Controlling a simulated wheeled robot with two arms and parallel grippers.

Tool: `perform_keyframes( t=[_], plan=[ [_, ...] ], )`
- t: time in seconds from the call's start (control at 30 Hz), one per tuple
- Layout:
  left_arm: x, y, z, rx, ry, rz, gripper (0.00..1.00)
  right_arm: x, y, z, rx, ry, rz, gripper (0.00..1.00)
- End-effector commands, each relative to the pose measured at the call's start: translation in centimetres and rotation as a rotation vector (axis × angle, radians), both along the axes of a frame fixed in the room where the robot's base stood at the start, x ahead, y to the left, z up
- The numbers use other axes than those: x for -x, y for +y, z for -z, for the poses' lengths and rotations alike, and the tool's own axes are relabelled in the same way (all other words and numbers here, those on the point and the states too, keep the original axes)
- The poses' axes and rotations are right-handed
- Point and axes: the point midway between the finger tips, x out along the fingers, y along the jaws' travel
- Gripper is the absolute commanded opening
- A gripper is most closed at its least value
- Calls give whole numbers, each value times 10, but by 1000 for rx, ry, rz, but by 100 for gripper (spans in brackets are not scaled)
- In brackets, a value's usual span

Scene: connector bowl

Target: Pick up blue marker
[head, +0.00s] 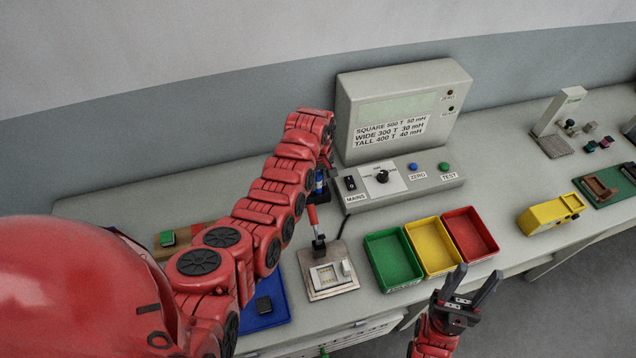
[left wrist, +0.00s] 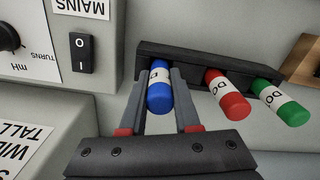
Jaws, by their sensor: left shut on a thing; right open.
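The blue marker (left wrist: 160,88) has a white label band and shows between the fingers of my left gripper (left wrist: 165,82) in the left wrist view. The gripper is shut on it. The marker is at the left end of a black rack (left wrist: 190,62); I cannot tell whether it is still seated there. A red marker (left wrist: 228,92) and a green marker (left wrist: 280,100) stand in the same rack. In the head view the blue marker (head: 319,180) shows below my left wrist, left of the meter. My right gripper (head: 478,284) is open and empty in front of the bench.
The meter box (head: 400,105) and its switch panel (head: 400,183) stand right of the rack. A fixture with a red-handled lever (head: 325,278) is in front. Green (head: 394,259), yellow (head: 432,246) and red (head: 469,234) bins sit to its right. A blue tray (head: 264,304) is at left.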

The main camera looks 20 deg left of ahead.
Motion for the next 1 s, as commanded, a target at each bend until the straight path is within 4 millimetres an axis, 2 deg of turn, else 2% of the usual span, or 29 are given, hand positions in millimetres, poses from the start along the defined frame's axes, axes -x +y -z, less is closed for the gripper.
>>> perform_keyframes(
  t=[0.27,0.47,0.5,0.63,0.8,1.0],
  plan=[
    [-1,-1,-18,0,-6,0,0,0,0,13,0,0,0,50],
    [-2,0,-48,0,-9,1,0,0,0,28,0,0,0,50],
    [-1,0,-64,0,-6,0,0,0,0,16,0,0,0,50],
    [0,1,-85,1,0,0,0,0,0,5,0,0,0,50],
    [0,0,-96,1,0,1,0,0,0,-3,0,0,0,50],
    [0,0,-97,0,0,0,0,0,0,-3,0,0,0,50]
  ],
)
